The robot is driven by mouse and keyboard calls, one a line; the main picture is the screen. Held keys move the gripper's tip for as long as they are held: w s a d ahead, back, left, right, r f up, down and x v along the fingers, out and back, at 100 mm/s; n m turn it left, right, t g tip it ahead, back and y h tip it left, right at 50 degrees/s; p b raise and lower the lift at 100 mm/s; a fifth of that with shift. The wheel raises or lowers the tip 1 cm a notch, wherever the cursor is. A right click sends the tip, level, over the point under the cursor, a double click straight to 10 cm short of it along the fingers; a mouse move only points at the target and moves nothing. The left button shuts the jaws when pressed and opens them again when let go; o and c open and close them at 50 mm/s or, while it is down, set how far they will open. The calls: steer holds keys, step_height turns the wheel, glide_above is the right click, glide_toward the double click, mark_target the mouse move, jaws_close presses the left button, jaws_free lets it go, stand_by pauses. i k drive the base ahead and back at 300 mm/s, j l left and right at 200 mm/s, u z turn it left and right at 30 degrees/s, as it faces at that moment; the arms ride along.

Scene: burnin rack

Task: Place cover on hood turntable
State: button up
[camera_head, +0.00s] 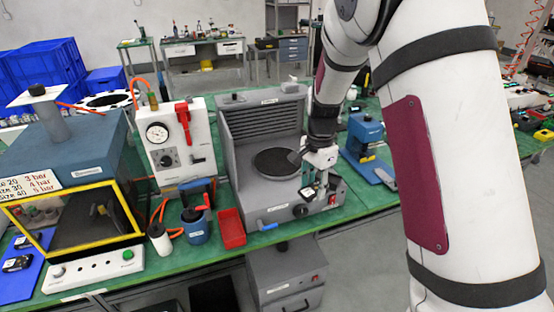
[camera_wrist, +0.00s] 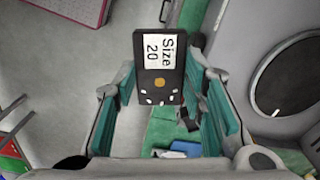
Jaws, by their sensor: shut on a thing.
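My gripper (camera_wrist: 165,90) is shut on a small dark cover (camera_wrist: 160,80) with a white label reading "Size 20", an orange dot and several pale dots. The cover sits between the teal finger pads. In the head view, my gripper (camera_head: 312,181) is over the right front of the grey hood (camera_head: 238,132), and the cover (camera_head: 308,191) shows small at its end. The hood's turntable (camera_head: 275,162) is a round black disc, bare in its visible part, to the left of my gripper. In the wrist view the turntable (camera_wrist: 290,80) is at the right edge.
A red tray (camera_head: 231,230) and a blue pot (camera_head: 195,226) stand left of the hood. A gauge panel (camera_head: 170,146) and a yellow-framed chamber (camera_head: 75,190) are farther left. A blue device (camera_head: 366,133) stands to the right. The hood's ribbed back wall rises behind the turntable.

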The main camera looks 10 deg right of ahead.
mark_target(278, 160)
steer(key=i+j, duration=0.15)
steer(key=i, duration=0.3)
steer(key=i+j, duration=0.1)
steer(key=i, duration=0.35)
